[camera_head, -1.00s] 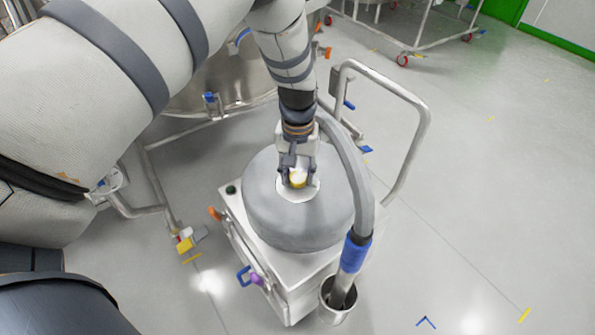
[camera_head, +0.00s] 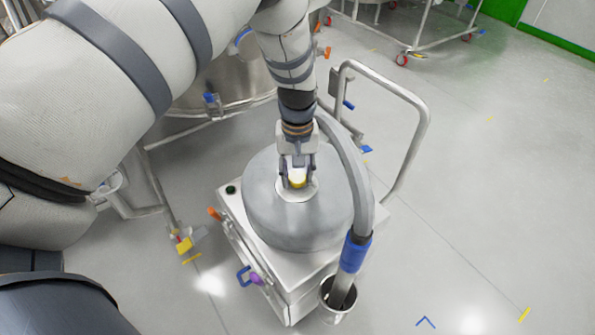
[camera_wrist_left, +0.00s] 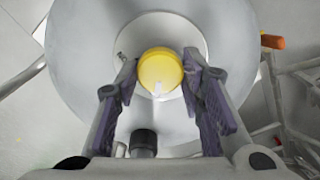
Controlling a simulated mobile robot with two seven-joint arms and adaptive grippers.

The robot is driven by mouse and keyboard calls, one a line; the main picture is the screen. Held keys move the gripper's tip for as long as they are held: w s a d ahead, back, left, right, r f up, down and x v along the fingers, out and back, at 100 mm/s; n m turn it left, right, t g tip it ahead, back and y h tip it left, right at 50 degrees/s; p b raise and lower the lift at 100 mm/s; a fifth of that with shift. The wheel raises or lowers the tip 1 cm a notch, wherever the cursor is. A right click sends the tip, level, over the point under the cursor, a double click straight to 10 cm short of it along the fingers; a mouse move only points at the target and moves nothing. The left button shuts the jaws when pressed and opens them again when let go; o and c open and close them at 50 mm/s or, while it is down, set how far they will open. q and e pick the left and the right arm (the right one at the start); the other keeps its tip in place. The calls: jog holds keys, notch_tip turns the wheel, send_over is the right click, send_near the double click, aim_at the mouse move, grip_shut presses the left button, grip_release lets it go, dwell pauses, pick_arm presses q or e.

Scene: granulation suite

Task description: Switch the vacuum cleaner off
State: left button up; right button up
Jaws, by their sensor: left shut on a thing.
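The vacuum cleaner (camera_head: 265,215) is a squat grey drum on a pale wheeled cart, with a hose arching over its right side. A yellow round knob (camera_head: 297,178) sits on a white disc at the top centre of the drum. My left gripper (camera_head: 297,184) comes down from above and is shut on the knob, one finger on each side. In the left wrist view the knob (camera_wrist_left: 160,70) lies between the fingertips, with a small pale mark on its near edge. My right gripper is not in view.
The grey hose (camera_head: 349,165) with a blue cuff stands close to the right of my left gripper. A metal push handle (camera_head: 418,135) rises behind the cart. A steel vessel (camera_head: 235,80) stands behind to the left. The floor at right is clear.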

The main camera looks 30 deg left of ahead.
aim_at(297, 177)
pick_arm(q)
jog(key=o, duration=1.1)
jog(key=shift+o, duration=0.2)
notch_tip(297, 177, up, 12)
